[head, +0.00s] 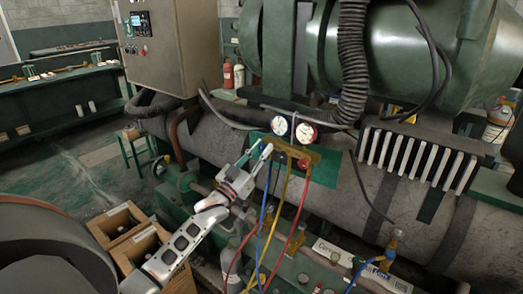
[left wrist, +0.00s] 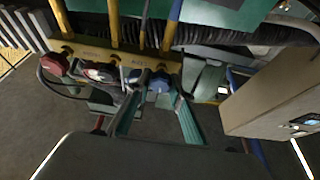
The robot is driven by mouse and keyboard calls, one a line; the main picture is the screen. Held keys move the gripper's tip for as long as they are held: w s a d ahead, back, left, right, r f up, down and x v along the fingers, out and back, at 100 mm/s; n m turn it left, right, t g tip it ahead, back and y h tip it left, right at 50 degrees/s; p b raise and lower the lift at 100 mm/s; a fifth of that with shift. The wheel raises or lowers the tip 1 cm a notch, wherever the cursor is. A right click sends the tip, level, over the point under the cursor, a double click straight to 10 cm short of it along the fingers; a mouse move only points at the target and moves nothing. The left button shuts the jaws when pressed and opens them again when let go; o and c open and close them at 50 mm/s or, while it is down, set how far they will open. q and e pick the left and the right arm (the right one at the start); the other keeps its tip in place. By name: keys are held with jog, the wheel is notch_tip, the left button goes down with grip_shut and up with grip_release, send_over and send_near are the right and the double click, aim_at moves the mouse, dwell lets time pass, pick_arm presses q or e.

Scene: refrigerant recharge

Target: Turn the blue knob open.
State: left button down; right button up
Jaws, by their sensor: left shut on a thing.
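The blue knob (left wrist: 160,84) is at the right end of the brass gauge manifold (left wrist: 113,55) in the left wrist view. My left gripper (left wrist: 158,100) has its two teal fingers on either side of the knob and is shut on it. In the head view my left gripper (head: 264,149) reaches from the lower left to the left end of the manifold (head: 298,152), and its fingers hide most of the knob there. Two round gauges (head: 278,125) (head: 306,132) sit above the manifold. My right gripper is not in view.
Blue, yellow and red hoses (head: 297,215) hang below the manifold. A thick black corrugated hose (head: 352,60) runs down behind it. A grey control cabinet (head: 172,45) stands at the upper left. Open cardboard boxes (head: 120,222) are on the floor at the left.

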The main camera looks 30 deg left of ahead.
pick_arm(q)
jog(key=c, duration=1.8)
grip_release()
jog(key=v, duration=1.2)
jog(key=s+d+f+m+g, duration=0.1)
jog(key=s+d+f+g, duration=0.3)
jog(key=s+d+f, duration=0.3)
jog(key=s+d+f+m+g, duration=0.1)
jog(key=s+d+f+g, duration=0.2)
jog(key=s+d+f, duration=0.5)
jog(key=s+d+f+m+g, duration=0.1)
jog(key=s+d+f+g, duration=0.3)
jog(key=f, duration=1.1)
jog(key=shift+s+d+f+g+h, duration=0.2)
jog(key=shift+s+d, duration=0.7)
jog(key=shift+d, duration=0.3)
jog(key=shift+s+d+f+g+h, duration=0.1)
jog(key=shift+s+d+h, duration=0.1)
jog(key=shift+s+d, duration=0.85)
